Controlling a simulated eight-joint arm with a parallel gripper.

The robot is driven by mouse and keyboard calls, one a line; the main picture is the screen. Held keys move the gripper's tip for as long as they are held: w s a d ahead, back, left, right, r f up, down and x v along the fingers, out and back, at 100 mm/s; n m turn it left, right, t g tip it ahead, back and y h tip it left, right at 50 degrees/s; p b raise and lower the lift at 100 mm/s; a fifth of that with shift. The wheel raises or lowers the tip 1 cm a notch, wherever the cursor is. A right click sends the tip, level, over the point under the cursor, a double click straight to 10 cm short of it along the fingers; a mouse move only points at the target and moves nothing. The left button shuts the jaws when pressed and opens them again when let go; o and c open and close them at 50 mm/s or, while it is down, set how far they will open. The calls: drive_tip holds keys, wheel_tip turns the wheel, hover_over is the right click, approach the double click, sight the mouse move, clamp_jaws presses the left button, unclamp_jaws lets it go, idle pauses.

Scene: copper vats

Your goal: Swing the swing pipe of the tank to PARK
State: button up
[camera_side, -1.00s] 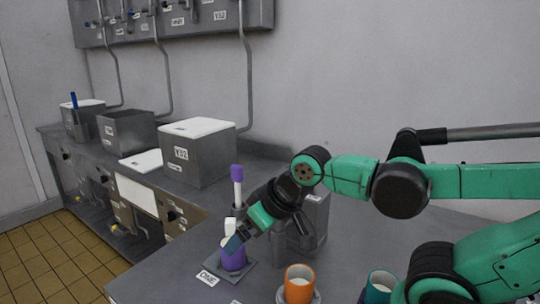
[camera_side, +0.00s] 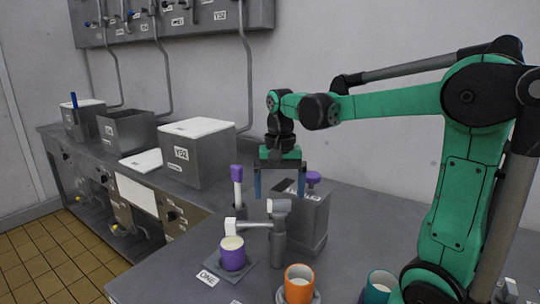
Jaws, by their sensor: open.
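The swing pipe (camera_side: 258,224) is a grey arm on an upright post. Its white spout end (camera_side: 231,226) points left, above the purple cup (camera_side: 233,258). The tank (camera_side: 312,230) is a grey box behind the post, with a purple knob (camera_side: 314,176) on top. My gripper (camera_side: 280,192) points down, open and empty. Its two dark blue fingers are apart, just above the post's head in the picture; I cannot tell their exact depth relative to it. No PARK mark is readable.
The purple cup stands on a grey pad by a label reading ONE (camera_side: 207,279). An orange cup (camera_side: 299,286) and a teal cup (camera_side: 378,289) stand at the front. A purple-topped stick (camera_side: 237,187) stands behind the spout. A lidded vat (camera_side: 195,155) is further back.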

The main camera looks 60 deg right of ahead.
drive_tip(key=shift+f, duration=1.3)
clamp_jaws()
